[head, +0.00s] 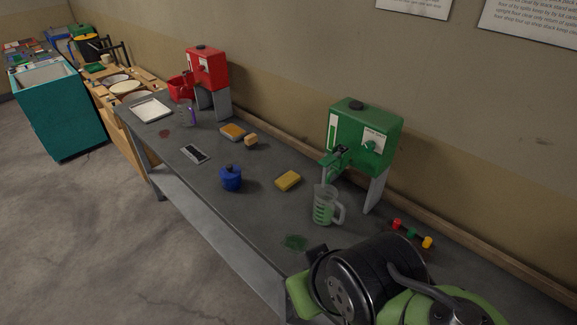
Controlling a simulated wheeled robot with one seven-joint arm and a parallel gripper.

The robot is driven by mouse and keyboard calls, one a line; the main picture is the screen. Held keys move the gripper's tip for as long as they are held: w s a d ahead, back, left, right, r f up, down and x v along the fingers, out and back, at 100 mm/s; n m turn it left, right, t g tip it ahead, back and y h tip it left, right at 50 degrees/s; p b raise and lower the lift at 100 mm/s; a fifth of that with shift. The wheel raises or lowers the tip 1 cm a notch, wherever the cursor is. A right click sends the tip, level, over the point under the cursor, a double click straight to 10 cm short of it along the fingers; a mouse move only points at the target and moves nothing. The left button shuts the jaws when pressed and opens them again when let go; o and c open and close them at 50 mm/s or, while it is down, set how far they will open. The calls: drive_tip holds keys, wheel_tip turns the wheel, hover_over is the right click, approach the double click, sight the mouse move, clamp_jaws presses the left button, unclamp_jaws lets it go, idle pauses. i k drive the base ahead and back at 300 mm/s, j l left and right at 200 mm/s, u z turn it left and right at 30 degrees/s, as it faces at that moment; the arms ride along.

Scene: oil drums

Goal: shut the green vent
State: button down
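The green tank (361,137) stands on grey legs on the dark bench, right of the middle in the head view. It has a black cap (355,104) on top, a small green knob (369,146) and a label on its front, and a tap (336,158) low at its left. I cannot tell which of these is the vent or whether it is open. A clear jug (325,206) with green liquid stands below the tap. My green and black arm fills the lower right, in front of the tank; my gripper's fingers do not show.
A red tank (206,69) with a red container beside it stands farther left on the bench (262,222). Small coloured knobs (412,233) lie right of the jug. A green spill (296,243) marks the bench.

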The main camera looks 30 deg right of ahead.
sight(369, 146)
drive_tip(key=z, duration=1.25)
